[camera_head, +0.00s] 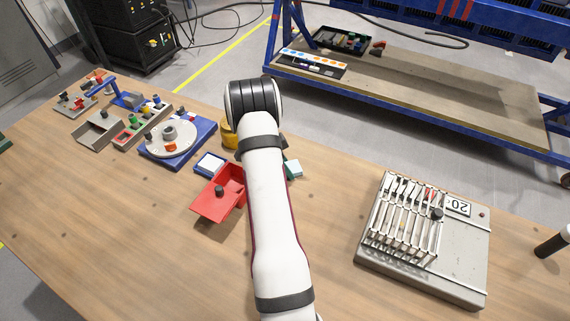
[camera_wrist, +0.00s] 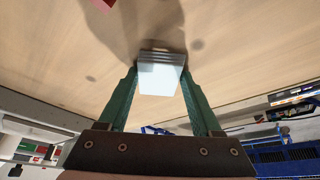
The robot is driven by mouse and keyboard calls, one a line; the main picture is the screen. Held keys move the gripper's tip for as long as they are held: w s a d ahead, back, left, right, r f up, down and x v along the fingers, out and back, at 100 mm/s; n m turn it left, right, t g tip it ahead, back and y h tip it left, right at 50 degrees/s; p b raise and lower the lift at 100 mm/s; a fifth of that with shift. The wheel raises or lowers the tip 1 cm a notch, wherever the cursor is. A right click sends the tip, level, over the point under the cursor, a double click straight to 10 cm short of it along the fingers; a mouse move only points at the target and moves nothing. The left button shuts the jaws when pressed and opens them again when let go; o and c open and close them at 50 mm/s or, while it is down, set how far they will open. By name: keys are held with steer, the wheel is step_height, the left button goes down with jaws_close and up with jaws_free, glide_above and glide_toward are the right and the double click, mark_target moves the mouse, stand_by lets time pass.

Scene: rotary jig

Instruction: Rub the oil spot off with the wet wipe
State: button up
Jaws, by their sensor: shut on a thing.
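My gripper (camera_wrist: 160,72) shows two green fingers in the wrist view. They are shut on a pale, flat-faced piece with a grey layered edge, which looks like the folded wet wipe (camera_wrist: 160,80). In the head view my arm hides most of the gripper; a bit of green finger and the pale wipe (camera_head: 294,169) show just right of the arm. The wipe is over the wooden table (camera_head: 130,240); I cannot tell whether it touches it. A broad dark patch beyond the wipe in the wrist view looks like shadow. Small dark marks dot the wood, and I cannot single out the oil spot.
A red box (camera_head: 220,196) and a small blue-rimmed white tray (camera_head: 210,164) stand left of my arm. The rotary jig (camera_head: 172,138) is farther left. A grey slotted unit (camera_head: 425,245) marked 20 stands right. The front left table is clear.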

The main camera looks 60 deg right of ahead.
mark_target(320, 182)
steer(key=shift+s, duration=4.65)
steer(key=shift+s+r, duration=0.15)
step_height(320, 182, up, 8)
